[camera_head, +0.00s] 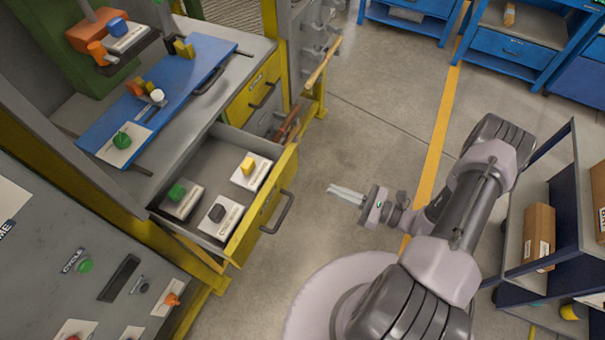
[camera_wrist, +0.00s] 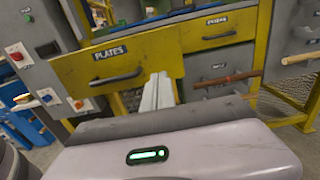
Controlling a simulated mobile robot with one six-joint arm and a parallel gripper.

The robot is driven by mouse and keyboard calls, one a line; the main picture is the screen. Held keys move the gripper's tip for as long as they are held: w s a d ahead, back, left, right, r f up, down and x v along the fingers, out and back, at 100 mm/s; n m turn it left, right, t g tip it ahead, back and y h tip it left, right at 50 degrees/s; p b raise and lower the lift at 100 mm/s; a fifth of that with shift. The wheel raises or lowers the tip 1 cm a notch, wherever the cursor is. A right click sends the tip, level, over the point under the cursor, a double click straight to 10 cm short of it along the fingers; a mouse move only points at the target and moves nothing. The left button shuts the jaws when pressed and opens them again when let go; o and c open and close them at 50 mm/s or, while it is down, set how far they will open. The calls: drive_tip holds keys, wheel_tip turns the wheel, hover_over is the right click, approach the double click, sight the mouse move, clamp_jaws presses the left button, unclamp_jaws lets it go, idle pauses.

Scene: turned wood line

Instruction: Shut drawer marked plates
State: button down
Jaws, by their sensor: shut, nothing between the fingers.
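The drawer marked plates stands pulled open in the head view, its yellow front (camera_head: 240,232) out from the grey cabinet and its bar handle (camera_head: 277,213) facing my gripper. In the wrist view the yellow front (camera_wrist: 150,52) carries the label PLATES (camera_wrist: 111,53) above a dark handle (camera_wrist: 118,78). Inside the drawer are a green, a black and a yellow piece, each on a pale card. My gripper (camera_head: 332,188) is shut and empty, to the right of the drawer handle and apart from it. Its pale fingers also show in the wrist view (camera_wrist: 160,77), pointing toward the drawer front.
Another yellow drawer (camera_head: 254,95) with a handle is closed beyond the open one. A wooden rail (camera_head: 322,66) sticks out farther back. A control panel (camera_head: 60,255) stands at lower left. A shelf rack with a cardboard box (camera_head: 538,236) is at right. The floor between is clear.

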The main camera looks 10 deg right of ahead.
sight(289, 173)
drive_tip(key=b+x, duration=0.2)
drive_tip(key=x, duration=0.8)
drive_tip(key=shift+w+a+f, duration=0.1)
drive_tip(key=shift+a, duration=0.15)
drive_tip(key=shift+w+a+b, duration=0.35)
drive_tip(key=shift+w+a, duration=0.1)
